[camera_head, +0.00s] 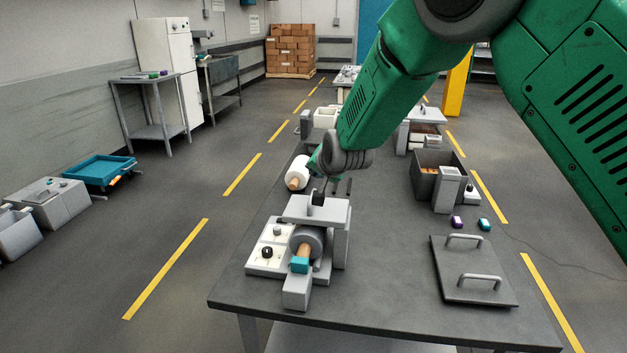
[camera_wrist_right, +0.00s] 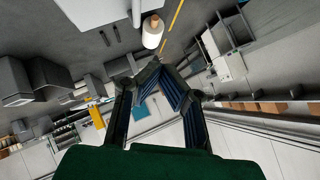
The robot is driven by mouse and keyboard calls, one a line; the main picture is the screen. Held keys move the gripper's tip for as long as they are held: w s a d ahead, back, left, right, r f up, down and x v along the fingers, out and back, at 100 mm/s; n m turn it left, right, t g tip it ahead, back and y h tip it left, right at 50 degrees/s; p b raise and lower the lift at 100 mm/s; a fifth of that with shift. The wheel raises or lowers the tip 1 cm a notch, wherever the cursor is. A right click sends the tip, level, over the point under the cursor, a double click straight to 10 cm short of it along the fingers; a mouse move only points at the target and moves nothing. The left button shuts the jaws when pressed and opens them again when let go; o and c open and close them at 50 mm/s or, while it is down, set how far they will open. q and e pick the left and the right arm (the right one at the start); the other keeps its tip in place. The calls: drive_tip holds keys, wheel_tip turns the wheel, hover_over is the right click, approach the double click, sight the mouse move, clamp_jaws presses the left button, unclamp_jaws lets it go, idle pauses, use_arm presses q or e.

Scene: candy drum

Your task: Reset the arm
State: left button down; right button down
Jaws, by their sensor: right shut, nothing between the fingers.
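My right arm (camera_head: 385,100) is green and reaches in from the upper right of the head view. Its grey wrist joint (camera_head: 346,160) hangs above the table, behind the grey machine (camera_head: 318,209). In the wrist view my right gripper (camera_wrist_right: 157,68) has its dark fingers meeting at the tips, shut with nothing between them. The fingers are hard to make out in the head view. My left gripper is not in view. The machine has a round drum (camera_head: 306,240) with a teal-and-orange piece (camera_head: 300,264) at its front.
A white roll (camera_head: 297,174) lies behind the machine and shows near the fingertips in the wrist view (camera_wrist_right: 152,32). A lid with two handles (camera_head: 470,268), purple and teal blocks (camera_head: 484,224) and a dark bin (camera_head: 426,178) are at right. The table's front middle (camera_head: 380,300) is clear.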

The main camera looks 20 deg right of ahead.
drive_tip(key=s+d+f+n+g+b, duration=0.1)
drive_tip(key=s+f+n+g+b, duration=0.3)
drive_tip(key=s+f, duration=1.9)
drive_tip(key=s+f+n+g, duration=0.2)
drive_tip(key=s+f, duration=0.2)
drive_tip(key=s, duration=0.5)
drive_tip(key=s+f+n+g+b, duration=0.1)
drive_tip(key=s+f, duration=0.3)
drive_tip(key=s, duration=0.5)
drive_tip(key=s+f+n+g, duration=0.2)
drive_tip(key=s+f+g, duration=0.1)
drive_tip(key=s, duration=0.6)
drive_tip(key=shift+d+f+n+y+b, duration=0.15)
drive_tip(key=shift+f+n+y+b, duration=0.2)
drive_tip(key=shift+f, duration=0.55)
